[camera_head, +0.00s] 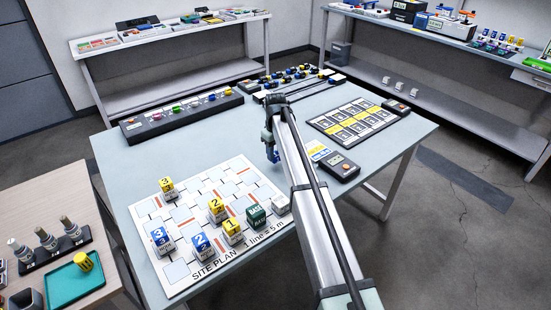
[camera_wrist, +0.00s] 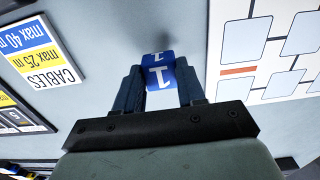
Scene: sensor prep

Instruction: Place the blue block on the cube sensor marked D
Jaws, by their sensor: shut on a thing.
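A blue and white block marked 1 (camera_wrist: 159,74) is between the two fingers of my gripper (camera_wrist: 160,92) in the wrist view. My gripper is shut on it, above the bare grey table. In the head view my gripper (camera_head: 271,149) is over the middle of the table, beyond the site plan board (camera_head: 262,187). On that board stand a blue cube marked 3 (camera_head: 162,241), a blue cube marked 2 (camera_head: 203,247), several yellow cubes, a green cube (camera_head: 255,215) and a white cube (camera_head: 280,203). I cannot read a letter D on any cube.
A dark bar with coloured knobs (camera_head: 180,121), cables, a panel of yellow and white cards (camera_head: 355,121) and a handheld meter (camera_head: 339,167) lie around the table's far and right parts. A cables sign (camera_wrist: 38,50) shows in the wrist view. The table between bar and board is clear.

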